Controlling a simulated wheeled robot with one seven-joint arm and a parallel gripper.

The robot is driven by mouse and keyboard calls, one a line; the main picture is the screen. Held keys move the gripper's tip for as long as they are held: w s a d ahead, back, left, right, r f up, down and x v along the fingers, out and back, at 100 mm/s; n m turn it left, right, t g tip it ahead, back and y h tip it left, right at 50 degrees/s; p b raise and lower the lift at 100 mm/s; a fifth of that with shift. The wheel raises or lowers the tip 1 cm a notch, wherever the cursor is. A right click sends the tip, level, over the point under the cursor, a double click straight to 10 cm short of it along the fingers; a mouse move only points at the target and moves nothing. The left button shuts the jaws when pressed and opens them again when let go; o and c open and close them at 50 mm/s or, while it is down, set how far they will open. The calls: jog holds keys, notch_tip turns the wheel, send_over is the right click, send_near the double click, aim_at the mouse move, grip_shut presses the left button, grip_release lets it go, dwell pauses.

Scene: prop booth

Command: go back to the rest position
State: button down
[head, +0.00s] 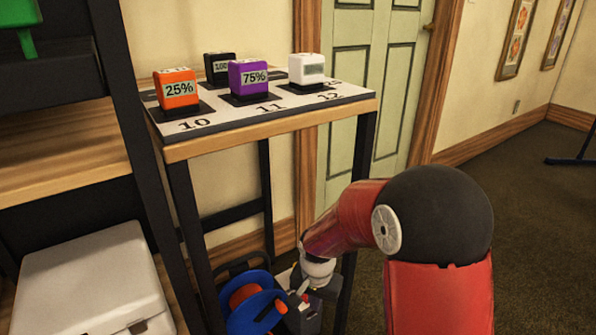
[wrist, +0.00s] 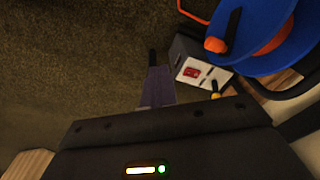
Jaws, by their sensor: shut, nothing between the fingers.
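My gripper (wrist: 154,62) shows in the wrist view as a narrow pair of fingers closed together, with nothing held. Its dark body fills the bottom of that view, with a small lit strip on it. In the head view my red arm bends down at the right, and its end is low beside the small table's front right leg, close to a blue and orange reel (head: 256,304). The fingertips are hard to make out there. The reel (wrist: 262,48) and a grey box with a red switch (wrist: 193,72) lie to the right of the fingers in the wrist view.
Several labelled cubes, including an orange one (head: 176,90), a purple one (head: 248,78) and a white one (head: 307,68), stand on the small table (head: 270,121). A shelf with a white case (head: 92,283) is at left. Carpet (head: 540,200) lies open at right.

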jog(key=s+d+r+n+t+p, duration=0.1)
jog(key=s+d+r+p, duration=0.2)
jog(key=r, duration=0.9)
jog(key=s+d+r+n+t+p, duration=0.1)
jog(key=s+d+r, duration=0.3)
jog(key=s+r, duration=0.4)
jog(key=s+d+r+n+t+p, duration=0.2)
jog(key=s+d+r+p, duration=0.1)
jog(key=s+r, duration=0.5)
jog(key=shift+s+d+r+t, duration=0.35)
jog(key=shift+d+r+t, duration=0.1)
jog(key=shift+d, duration=0.2)
